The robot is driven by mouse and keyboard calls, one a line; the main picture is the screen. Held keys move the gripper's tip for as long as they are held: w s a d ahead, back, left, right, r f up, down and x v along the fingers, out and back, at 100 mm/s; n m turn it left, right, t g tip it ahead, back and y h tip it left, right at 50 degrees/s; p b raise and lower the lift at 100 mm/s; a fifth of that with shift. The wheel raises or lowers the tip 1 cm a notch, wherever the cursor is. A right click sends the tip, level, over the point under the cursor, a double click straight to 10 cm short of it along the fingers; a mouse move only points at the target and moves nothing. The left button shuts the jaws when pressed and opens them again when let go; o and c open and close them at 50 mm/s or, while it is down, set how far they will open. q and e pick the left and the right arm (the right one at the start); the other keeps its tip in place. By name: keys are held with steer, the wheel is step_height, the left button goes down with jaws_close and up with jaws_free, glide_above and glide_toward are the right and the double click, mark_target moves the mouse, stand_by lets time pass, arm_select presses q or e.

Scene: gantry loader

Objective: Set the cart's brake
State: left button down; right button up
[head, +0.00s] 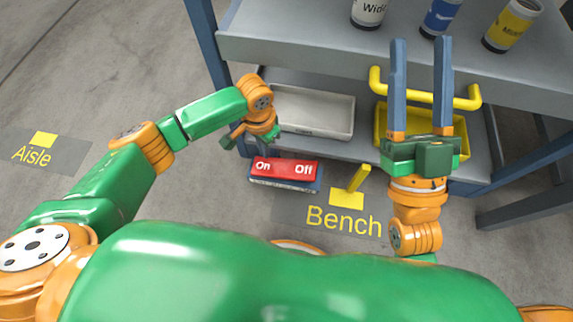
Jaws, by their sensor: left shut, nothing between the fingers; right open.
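The cart (300,47) is grey with blue legs and stands in front of me. Its brake is a red rocker pedal (284,169) marked "On" at the left and "Off" at the right, on a blue base low at the cart's front edge. I cannot tell which side is pressed down. My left gripper (231,139) is shut and empty, just above and left of the pedal's "On" end, apart from it in the picture. My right gripper (420,44) is open and empty, its fingers pointing away over the cart's upper shelf at the right.
Several cans, one white (369,12), stand on top. Floor labels read "Bench" (343,218) and "Aisle" (31,156). The floor at left is clear.

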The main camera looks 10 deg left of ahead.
steer(key=w+f+g, duration=0.1)
steer(key=w+f+g+h, duration=0.1)
steer(key=f, duration=0.1)
steer(key=w+f+g+p, duration=0.1)
steer(key=f, duration=0.1)
steer(key=shift+w+m+h, duration=0.1)
steer(key=shift+m+h, duration=0.3)
